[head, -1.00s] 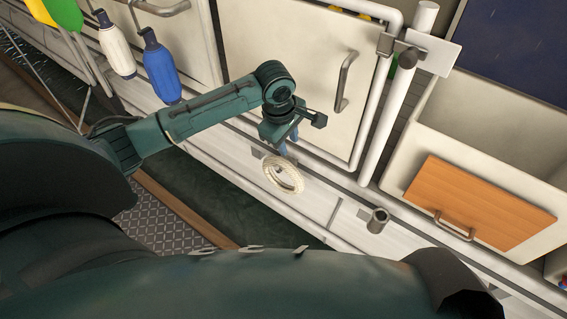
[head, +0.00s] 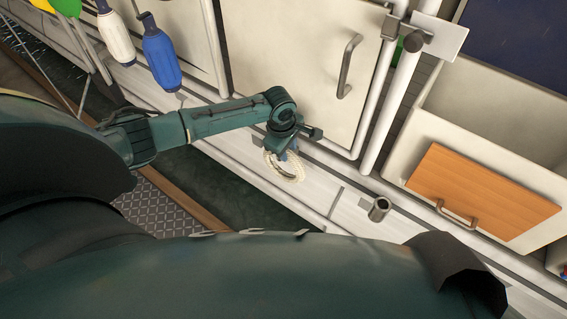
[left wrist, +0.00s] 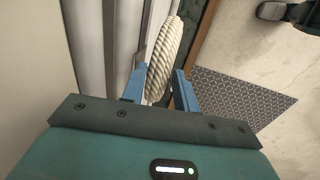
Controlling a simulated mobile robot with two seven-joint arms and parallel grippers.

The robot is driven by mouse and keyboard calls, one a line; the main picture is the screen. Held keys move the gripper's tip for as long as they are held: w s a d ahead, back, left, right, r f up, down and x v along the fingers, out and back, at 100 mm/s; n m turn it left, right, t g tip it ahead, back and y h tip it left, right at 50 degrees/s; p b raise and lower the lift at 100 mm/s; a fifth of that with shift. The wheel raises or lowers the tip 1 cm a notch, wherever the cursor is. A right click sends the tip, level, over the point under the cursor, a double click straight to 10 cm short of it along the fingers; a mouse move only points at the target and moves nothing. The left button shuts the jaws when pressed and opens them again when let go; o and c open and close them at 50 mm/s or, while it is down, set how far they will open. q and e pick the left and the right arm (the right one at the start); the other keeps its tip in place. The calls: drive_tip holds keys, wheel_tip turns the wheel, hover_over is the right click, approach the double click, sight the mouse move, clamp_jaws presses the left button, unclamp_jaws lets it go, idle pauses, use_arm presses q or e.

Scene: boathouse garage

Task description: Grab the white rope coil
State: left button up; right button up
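The white rope coil (head: 289,168) lies on the pale ledge below the cabinet door in the head view. My left gripper (head: 284,152) is down at the coil's upper side and hides part of it. In the left wrist view the twisted rope (left wrist: 166,58) stands between the two blue fingertips of my left gripper (left wrist: 160,84). The fingers are apart, one on each side of the rope, with a little room between them and it. My right gripper is not in view.
A short metal tube (head: 379,209) stands on the ledge right of the coil. A cabinet door (head: 290,60) with a handle rises behind it. A white pipe (head: 390,115) and a bin with an orange panel (head: 480,190) are at the right. Blue and white fenders (head: 160,58) hang at the upper left.

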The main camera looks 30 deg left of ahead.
use_arm(q)
drive_tip(key=shift+w+f, duration=0.1)
drive_tip(key=shift+f, duration=0.3)
drive_tip(key=shift+c, duration=0.2)
clamp_jaws()
